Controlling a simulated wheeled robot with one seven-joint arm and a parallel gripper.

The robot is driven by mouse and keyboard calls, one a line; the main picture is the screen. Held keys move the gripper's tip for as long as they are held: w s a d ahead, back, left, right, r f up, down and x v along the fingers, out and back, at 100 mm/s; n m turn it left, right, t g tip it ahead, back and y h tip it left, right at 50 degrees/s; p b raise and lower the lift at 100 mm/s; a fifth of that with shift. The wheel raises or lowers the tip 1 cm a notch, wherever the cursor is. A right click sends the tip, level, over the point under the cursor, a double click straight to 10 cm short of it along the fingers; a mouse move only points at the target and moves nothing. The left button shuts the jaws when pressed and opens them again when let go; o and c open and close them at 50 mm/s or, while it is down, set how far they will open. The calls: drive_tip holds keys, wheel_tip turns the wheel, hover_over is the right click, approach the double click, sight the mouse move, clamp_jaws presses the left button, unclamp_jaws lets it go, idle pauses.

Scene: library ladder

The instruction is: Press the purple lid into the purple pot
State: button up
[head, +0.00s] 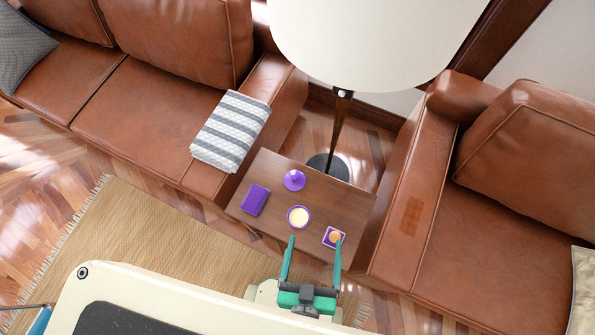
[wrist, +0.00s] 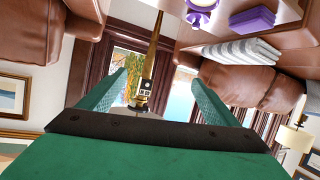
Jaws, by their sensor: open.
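The purple lid (head: 294,180), round with a knob on top, lies on the small wooden side table near its back edge. The purple pot (head: 299,217) stands in front of it, with a purple rim and a cream inside; the lid is apart from it. My gripper (head: 314,240) is open and empty at the table's front edge, its green fingers wide apart. It is in front of the pot and touches neither. In the wrist view my gripper (wrist: 158,80) shows empty fingers; round purple things at the top edge are cut off, so I cannot tell lid from pot.
The table (head: 345,200) also holds a purple block-shaped thing (head: 255,200) at left and a small purple square dish (head: 327,242) with a tan item at front right. Leather sofas flank it. A floor lamp (head: 340,120) stands behind; its shade overhangs the back. A striped towel (head: 230,130) drapes the left armrest.

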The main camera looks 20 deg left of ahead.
drive_tip(key=w+d+f+n+g+y, duration=0.1)
drive_tip(key=w+d+f+n+g, duration=0.35)
drive_tip(key=f, duration=0.45)
drive_tip(key=w+d+f+n+g, duration=0.25)
drive_tip(key=w+f+n, duration=0.2)
drive_tip(key=w, duration=0.65)
drive_tip(key=n+g+h, duration=0.2)
drive_tip(key=n+g, duration=0.5)
drive_tip(key=n, duration=0.7)
approach(295, 177)
drive_tip(key=shift+s+a, duration=0.1)
drive_tip(key=shift+s, duration=0.05)
wheel_tip(295, 177, down, 11)
drive_tip(key=shift+r, duration=0.15)
drive_tip(key=c, duration=1.2)
